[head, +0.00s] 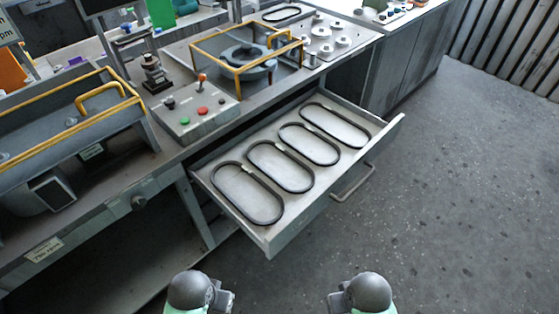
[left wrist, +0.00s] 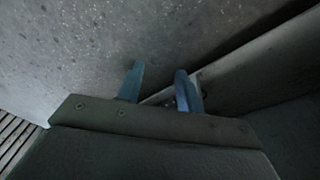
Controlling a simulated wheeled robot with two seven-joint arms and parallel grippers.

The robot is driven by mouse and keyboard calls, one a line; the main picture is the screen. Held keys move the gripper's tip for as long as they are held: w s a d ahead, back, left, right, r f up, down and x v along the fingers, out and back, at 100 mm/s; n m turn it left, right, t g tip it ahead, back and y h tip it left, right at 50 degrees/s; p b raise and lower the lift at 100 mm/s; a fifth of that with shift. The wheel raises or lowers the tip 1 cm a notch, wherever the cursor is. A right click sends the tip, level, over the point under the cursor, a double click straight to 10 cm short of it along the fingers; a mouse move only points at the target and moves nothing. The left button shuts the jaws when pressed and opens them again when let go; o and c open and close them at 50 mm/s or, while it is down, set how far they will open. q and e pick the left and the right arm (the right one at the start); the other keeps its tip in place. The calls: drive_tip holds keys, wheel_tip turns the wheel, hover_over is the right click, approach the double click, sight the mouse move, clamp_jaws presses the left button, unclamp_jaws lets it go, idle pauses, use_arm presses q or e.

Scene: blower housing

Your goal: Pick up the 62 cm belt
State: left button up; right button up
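Several black oval belts lie flat in a row in the open drawer (head: 273,246): a nearest belt (head: 212,182), a second belt (head: 252,164), a third belt (head: 284,143) and a far belt (head: 302,115). Each seems to have a small pale mark, too small to read, so I cannot tell which is the 62 cm one. My left gripper (left wrist: 160,70) shows in the left wrist view with two blue fingers apart and nothing between them, over the grey floor and away from the belts. My right gripper is not visible; only parts of my arms show at the head view's bottom edge.
The drawer's handle (head: 353,182) sticks out at its front. Above the drawer, the bench carries a control box (head: 195,113) with buttons and a yellow-framed blower housing (head: 243,60). Another black belt (head: 282,13) lies at the back. The floor (head: 440,210) at right is clear.

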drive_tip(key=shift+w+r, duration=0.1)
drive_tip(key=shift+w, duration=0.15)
